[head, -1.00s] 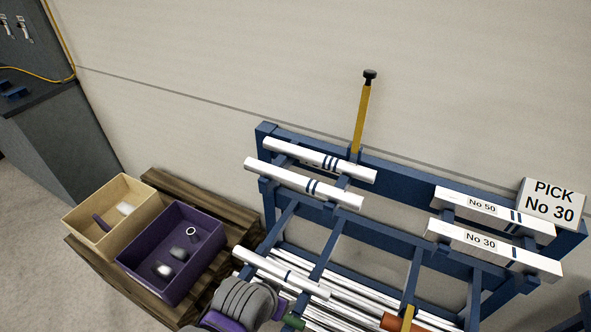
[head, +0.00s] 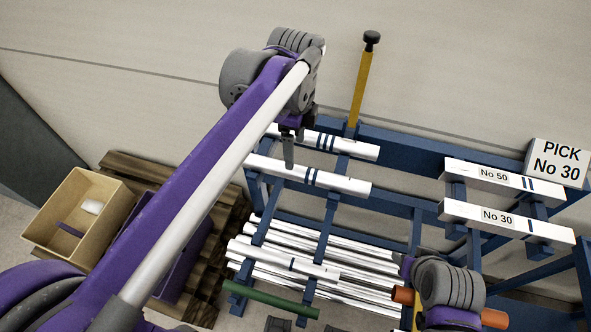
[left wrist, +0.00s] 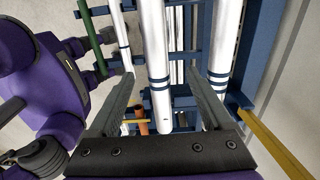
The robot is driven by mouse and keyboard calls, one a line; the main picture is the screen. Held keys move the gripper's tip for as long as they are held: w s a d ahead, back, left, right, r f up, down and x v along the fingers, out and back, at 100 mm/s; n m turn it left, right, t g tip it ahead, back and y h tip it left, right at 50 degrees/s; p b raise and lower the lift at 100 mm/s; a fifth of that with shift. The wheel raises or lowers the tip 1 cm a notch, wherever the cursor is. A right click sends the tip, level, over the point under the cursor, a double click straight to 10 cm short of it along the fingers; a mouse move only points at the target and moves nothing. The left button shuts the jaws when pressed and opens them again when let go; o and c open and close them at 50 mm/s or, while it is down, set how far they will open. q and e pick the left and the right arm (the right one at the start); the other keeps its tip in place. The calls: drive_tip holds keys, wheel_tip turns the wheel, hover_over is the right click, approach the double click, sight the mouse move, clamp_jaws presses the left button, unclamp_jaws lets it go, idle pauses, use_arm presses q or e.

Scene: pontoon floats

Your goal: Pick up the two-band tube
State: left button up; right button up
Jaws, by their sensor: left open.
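The two-band tube (head: 340,184) is a white tube with two dark blue bands, lying across the blue rack. My left gripper (head: 287,150) is above it, and its fingers hide part of the tubes behind. In the left wrist view, the two-band tube (left wrist: 153,45) runs between the open fingers (left wrist: 163,103). The fingers look apart from the tube. A three-band tube (head: 358,150) lies behind it, and a one-band tube (head: 262,255) lies in front and lower. Grey finger-like parts of my right gripper (left wrist: 84,63) show in the left wrist view; their opening is unclear.
Box-shaped pieces marked No 50 (head: 465,171) and No 30 (head: 465,213) lie at the right, under a PICK No 30 sign (head: 557,164). A yellow post (head: 360,90) rises behind the rack. A green bar (head: 270,298) and a tan bin (head: 62,203) are at the left.

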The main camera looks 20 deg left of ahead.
sight(296, 168)
use_arm(q)
drive_tip(key=f, duration=0.2)
drive_tip(key=shift+s+d+f, duration=0.15)
drive_tip(key=shift+s+f, duration=0.1)
drive_tip(key=shift+f, duration=0.1)
wheel_tip(296, 168, down, 5)
drive_tip(key=shift+s+d+f, duration=0.1)
clamp_jaws()
